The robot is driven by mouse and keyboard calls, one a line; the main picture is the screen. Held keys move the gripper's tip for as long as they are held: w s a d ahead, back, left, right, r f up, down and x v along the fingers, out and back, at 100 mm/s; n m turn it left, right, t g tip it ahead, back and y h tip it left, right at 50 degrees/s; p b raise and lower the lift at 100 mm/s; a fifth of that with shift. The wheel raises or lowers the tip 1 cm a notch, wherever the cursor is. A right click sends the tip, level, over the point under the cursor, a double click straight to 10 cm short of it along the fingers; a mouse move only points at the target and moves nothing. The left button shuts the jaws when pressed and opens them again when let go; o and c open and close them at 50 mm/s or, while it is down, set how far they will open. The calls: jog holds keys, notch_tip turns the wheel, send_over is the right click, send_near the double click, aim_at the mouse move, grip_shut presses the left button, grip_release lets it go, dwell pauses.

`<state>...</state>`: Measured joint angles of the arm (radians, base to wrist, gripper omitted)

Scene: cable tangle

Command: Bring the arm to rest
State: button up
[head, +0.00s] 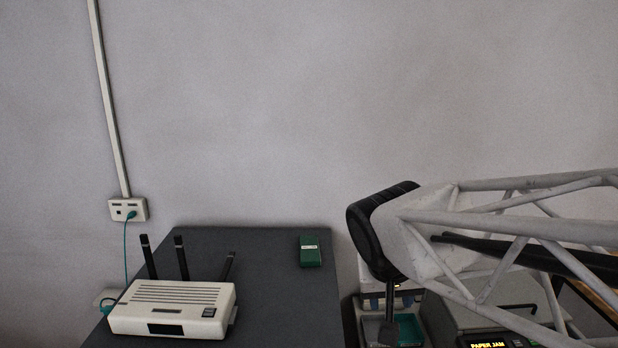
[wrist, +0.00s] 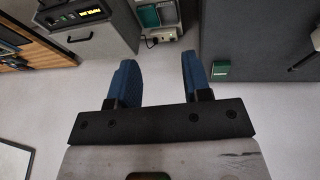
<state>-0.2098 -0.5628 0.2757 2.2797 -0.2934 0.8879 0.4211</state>
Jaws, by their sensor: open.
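My arm reaches in from the right in the head view, its black joint (head: 372,230) over the gap right of the dark cabinet. In the head view a dark part hangs below the joint; finger detail there is too small to tell.
A dark grey cabinet (head: 270,290) carries a cream router (head: 170,309) with black antennas and a small green box (head: 310,251). A teal cable (head: 126,255) runs to a wall socket (head: 127,209). A machine with a "PAPER JAM" display (head: 488,344) stands at lower right.

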jog(key=s+d+f+y, duration=0.1)
jog(key=s+d, duration=0.1)
jog(key=s, duration=0.3)
jog(key=s+d+f+g, duration=0.1)
jog(key=s+d+f, duration=0.1)
jog(key=s, duration=0.4)
jog(key=shift+s+d+y, duration=0.15)
jog(key=shift+d+y, duration=0.25)
jog(key=shift+d, duration=0.1)
